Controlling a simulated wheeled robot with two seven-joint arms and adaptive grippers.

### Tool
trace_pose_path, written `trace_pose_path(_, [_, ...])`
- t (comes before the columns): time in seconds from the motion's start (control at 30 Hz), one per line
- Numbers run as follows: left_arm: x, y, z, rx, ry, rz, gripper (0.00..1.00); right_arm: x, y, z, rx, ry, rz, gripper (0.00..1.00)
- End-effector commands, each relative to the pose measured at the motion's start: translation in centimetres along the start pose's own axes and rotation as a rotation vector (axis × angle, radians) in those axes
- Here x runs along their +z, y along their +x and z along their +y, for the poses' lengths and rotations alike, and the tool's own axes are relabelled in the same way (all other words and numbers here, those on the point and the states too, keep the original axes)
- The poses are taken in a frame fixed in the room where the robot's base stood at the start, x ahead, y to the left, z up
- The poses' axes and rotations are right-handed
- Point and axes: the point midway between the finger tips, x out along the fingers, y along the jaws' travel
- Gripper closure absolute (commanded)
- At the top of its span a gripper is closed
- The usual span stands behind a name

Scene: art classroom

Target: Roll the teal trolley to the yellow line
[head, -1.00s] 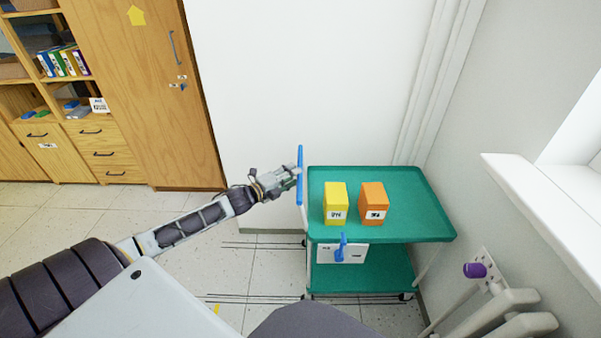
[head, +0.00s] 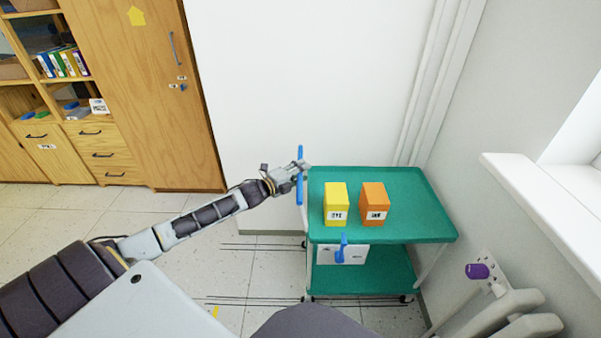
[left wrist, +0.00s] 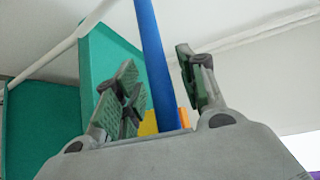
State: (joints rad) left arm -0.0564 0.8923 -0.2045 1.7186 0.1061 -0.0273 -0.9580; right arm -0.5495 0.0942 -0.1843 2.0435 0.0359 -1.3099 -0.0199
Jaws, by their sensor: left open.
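The teal trolley (head: 415,205) stands against the wall at right of centre in the head view, with a top tray and a lower shelf (head: 375,275). Its upright blue handle (head: 300,178) is on the left side. A bit of yellow line (head: 216,312) shows on the floor at the bottom. My right gripper is not in view.
A yellow box (head: 336,200) and an orange box (head: 374,200) stand on the top tray. A blue lever (head: 341,248) sits on a white panel on the trolley's front. Dark lines mark the floor (head: 265,265). A wooden cabinet (head: 150,100) stands at left.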

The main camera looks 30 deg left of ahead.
Motion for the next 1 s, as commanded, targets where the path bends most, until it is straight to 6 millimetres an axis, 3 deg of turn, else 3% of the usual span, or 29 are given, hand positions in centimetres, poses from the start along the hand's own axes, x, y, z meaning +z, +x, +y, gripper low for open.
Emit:
trace_pose_path(0.47, [0.02, 0.3, 0.0, 0.0, 0.0, 0.0, 0.61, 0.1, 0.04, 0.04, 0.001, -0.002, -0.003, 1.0])
trace_pose_path(0.77, [0.01, 0.3, 0.0, 0.0, 0.0, 0.0, 0.99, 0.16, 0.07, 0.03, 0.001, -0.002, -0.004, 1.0])
trace_pose_path(1.0, [0.01, 0.29, 0.03, 0.001, 0.0, 0.0, 1.0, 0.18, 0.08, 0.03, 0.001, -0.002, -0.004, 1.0])
